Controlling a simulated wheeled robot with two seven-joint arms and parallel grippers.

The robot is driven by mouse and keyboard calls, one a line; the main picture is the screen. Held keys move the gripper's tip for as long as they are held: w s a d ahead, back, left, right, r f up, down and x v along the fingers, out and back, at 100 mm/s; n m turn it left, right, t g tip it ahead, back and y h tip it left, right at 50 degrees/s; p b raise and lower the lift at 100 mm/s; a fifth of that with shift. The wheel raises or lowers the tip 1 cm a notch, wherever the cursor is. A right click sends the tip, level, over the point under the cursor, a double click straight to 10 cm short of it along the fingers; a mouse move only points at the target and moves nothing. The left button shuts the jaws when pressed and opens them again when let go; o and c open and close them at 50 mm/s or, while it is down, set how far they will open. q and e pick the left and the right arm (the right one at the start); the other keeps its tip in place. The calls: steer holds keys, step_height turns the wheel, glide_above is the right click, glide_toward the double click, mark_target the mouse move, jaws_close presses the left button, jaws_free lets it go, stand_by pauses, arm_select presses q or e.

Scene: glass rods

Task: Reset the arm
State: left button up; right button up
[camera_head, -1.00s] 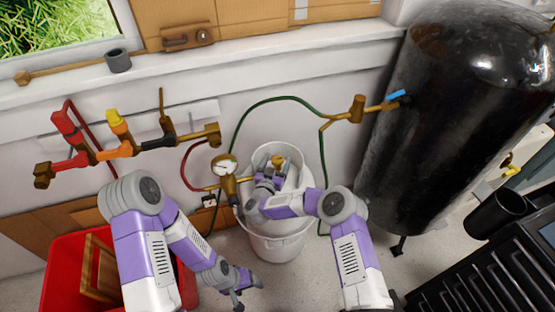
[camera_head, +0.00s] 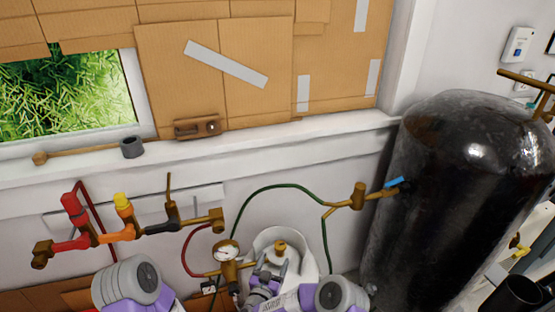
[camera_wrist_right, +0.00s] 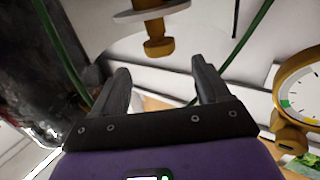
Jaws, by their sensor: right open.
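My right gripper (camera_head: 272,267) is low in the middle of the head view, in front of a white tank (camera_head: 300,250) with a brass valve (camera_head: 280,248) on top. Its two dark fingers are apart and empty in the right wrist view (camera_wrist_right: 160,88). The brass valve also shows there (camera_wrist_right: 156,30), beyond the fingertips and apart from them. Part of my left arm shows at the lower left of the head view. My left gripper is outside the picture.
A round gauge (camera_head: 227,251) stands just left of my right gripper. A green hose (camera_head: 270,190) arches above it. Red, orange and black valves (camera_head: 125,225) line the wall at left. A large black tank (camera_head: 440,200) stands at right. A window sill (camera_head: 270,138) runs behind.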

steer(key=shift+f+n+y, duration=0.5)
steer(key=shift+y, duration=0.6)
steer(key=s+f+g+y, duration=0.1)
steer(key=s+f+n+g+y, duration=0.1)
steer(key=d+f+g+y+p, duration=0.1)
steer(key=f+y, duration=0.1)
steer(key=shift+s+d+n, duration=0.1)
steer(key=shift+s+n, duration=0.2)
steer(key=shift+s, duration=0.1)
steer(key=s+d+f+g+y, duration=0.1)
steer(key=s+d+f+g, duration=0.1)
steer(key=s, duration=0.8)
steer(key=s+d+f+m+g+y+p, duration=0.1)
steer(key=s+d+g, duration=0.4)
steer(key=s+g, duration=0.2)
steer(key=s+d+f+g+y+p, duration=0.1)
steer(key=s+d+f+g, duration=0.1)
steer(key=s, duration=1)
steer(key=d+g, duration=0.1)
steer(key=g, duration=0.1)
steer(key=shift+s+d+f+m+g, duration=0.3)
steer(key=shift+s+d+f+m, duration=0.05)
steer(key=shift+m, duration=0.05)
